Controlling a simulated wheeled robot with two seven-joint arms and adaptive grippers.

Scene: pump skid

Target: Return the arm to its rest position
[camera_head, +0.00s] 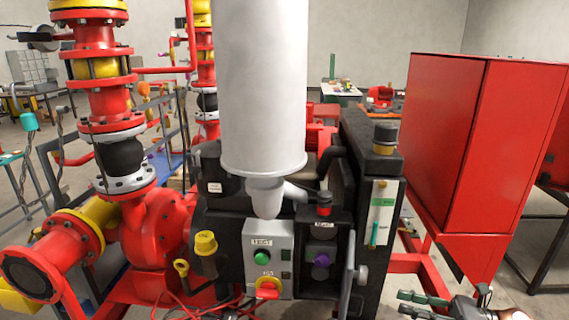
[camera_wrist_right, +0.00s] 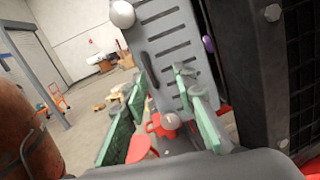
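My right gripper (camera_head: 413,304) is at the bottom right of the head view, in front of the red cabinet and right of the pump skid's control panel. In the right wrist view, its green-padded fingers (camera_wrist_right: 160,84) stand apart with nothing held between them. A slotted grey plate (camera_wrist_right: 172,50) lies beyond the fingers, and a dark ribbed panel (camera_wrist_right: 265,70) stands close on the right. I cannot tell whether the fingers touch the plate. My left gripper is not in view.
A red cabinet (camera_head: 440,150) fills the right. The control box (camera_head: 257,240) has a green button (camera_head: 262,258) and a red-yellow switch (camera_head: 268,288). A large grey cylinder (camera_head: 260,90) stands above it. Red pump piping (camera_head: 160,225) is on the left.

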